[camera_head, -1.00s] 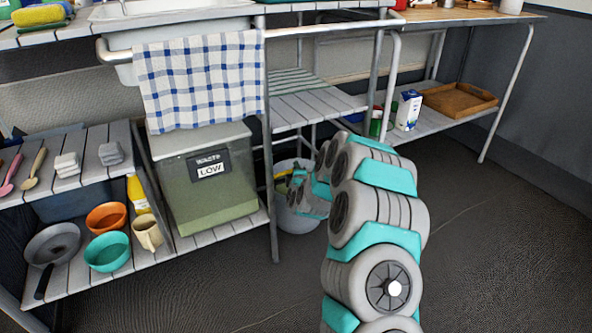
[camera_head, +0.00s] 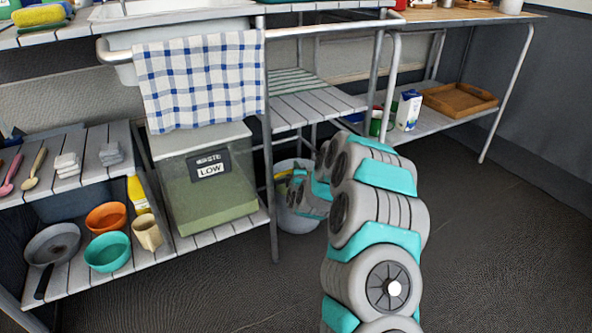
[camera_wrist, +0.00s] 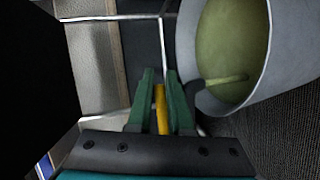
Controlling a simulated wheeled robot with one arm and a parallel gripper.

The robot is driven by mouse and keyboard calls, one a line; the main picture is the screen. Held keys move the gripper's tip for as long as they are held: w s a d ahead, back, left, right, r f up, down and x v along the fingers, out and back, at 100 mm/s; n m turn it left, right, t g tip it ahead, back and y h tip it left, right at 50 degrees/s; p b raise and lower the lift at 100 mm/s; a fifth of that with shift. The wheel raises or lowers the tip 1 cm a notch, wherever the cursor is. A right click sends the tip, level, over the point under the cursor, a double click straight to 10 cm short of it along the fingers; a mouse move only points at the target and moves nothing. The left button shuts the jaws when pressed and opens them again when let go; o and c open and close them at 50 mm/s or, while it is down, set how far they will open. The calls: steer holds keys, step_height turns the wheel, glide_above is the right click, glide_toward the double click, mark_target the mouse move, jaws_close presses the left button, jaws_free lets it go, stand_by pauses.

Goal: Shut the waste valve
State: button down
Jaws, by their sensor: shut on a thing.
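The yellow valve handle (camera_wrist: 161,108) is between the green fingers of my gripper (camera_wrist: 160,80) in the wrist view, and the fingers are shut on it. A dark spout (camera_wrist: 199,84) beside the handle reaches over the rim of the grey bucket (camera_wrist: 288,62). A greenish stream (camera_wrist: 230,79) shows at the spout's end, over greenish liquid in the bucket. In the head view the waste tank (camera_head: 205,165), labelled "LOW", holds green liquid low down. The bucket (camera_head: 297,217) stands on the floor to its right. My arm partly hides the gripper and valve there.
Metal shelf legs (camera_head: 270,190) stand close to the gripper, between tank and bucket. A checked towel (camera_head: 200,80) hangs above the tank. Bowls (camera_head: 107,252) and a pan (camera_head: 53,245) sit on the lower left shelf. The floor at right is clear.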

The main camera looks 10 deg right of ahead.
steer(key=shift+r+p, duration=0.2)
steer(key=shift+p, duration=0.1)
steer(key=p, duration=0.2)
steer(key=shift+s+r+m+h+p, duration=0.15)
steer(key=shift+s+m+h+p, duration=0.15)
steer(key=shift+h+p, duration=0.1)
steer(key=shift+s+d+f+m+g+h+p, duration=0.15)
steer(key=shift+s+m+g+h+p, duration=0.65)
steer(key=shift+p, duration=1.65)
steer(key=shift+s+a+f+m+g+h+p, duration=0.15)
steer(key=shift+s+m+h+p, duration=0.8)
steer(key=shift+h+p, duration=1.1)
steer(key=shift+w+d+y+p, duration=0.1)
steer(key=shift+w+y+p, duration=0.1)
steer(key=shift+y+p, duration=0.15)
steer(key=c, duration=1.2)
jaws_free()
steer(key=shift+o, duration=0.2)
